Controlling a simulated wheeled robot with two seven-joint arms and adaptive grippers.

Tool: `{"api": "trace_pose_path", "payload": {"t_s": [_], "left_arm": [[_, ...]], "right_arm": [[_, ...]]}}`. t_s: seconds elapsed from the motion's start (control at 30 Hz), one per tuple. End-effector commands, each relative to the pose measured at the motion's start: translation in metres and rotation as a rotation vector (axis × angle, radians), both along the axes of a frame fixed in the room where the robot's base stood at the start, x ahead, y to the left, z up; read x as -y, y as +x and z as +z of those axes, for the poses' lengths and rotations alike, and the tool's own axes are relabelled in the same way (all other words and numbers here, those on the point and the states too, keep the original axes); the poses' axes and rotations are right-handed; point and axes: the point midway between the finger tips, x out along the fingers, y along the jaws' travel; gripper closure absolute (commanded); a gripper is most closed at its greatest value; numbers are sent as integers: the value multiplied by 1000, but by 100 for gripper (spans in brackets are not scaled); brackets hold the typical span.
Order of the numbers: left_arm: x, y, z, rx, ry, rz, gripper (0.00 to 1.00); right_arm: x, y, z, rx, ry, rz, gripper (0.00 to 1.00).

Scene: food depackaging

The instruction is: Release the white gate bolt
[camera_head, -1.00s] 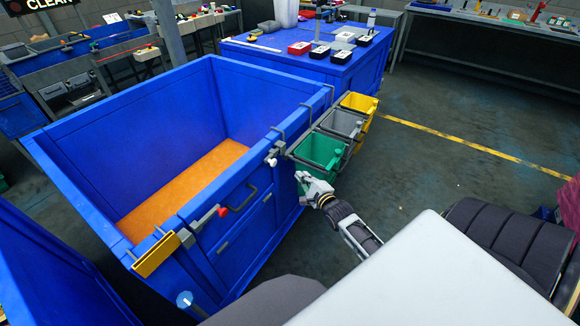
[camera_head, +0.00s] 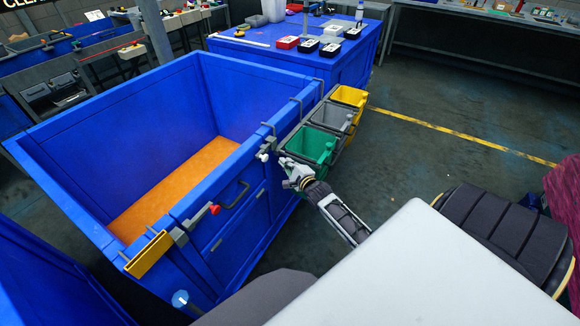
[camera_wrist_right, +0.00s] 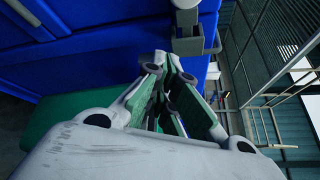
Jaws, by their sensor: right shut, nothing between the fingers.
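The white gate bolt (camera_head: 263,155) is a small pale knob on a grey fitting at the right end of the blue bin's front gate (camera_head: 232,192). My right gripper (camera_head: 284,163) is just right of the bolt and seems a small gap from it. Its fingers are shut and empty. In the right wrist view the closed fingertips (camera_wrist_right: 169,58) point at the blue wall, just below a grey fitting (camera_wrist_right: 187,38) that may belong to the bolt. My left gripper is not in view.
A red-knobbed bolt (camera_head: 213,209) and yellow bar (camera_head: 150,255) are on the gate's left part. Green (camera_head: 310,147), grey (camera_head: 334,117) and yellow (camera_head: 349,96) bins hang close behind my right gripper. A blue worktable (camera_head: 290,62) stands behind; floor at right is clear.

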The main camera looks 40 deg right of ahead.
Motion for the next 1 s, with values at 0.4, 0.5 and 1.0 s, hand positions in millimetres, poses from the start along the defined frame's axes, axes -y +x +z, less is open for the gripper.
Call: {"api": "trace_pose_path", "payload": {"t_s": [0.4, 0.5, 1.0], "left_arm": [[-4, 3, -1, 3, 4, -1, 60], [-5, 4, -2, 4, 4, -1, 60], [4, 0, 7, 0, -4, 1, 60]], "right_arm": [[3, 30, -4, 0, 0, 0, 100], [4, 35, -4, 1, -1, 0, 100], [-30, 28, 13, 0, 0, 1, 100]]}}
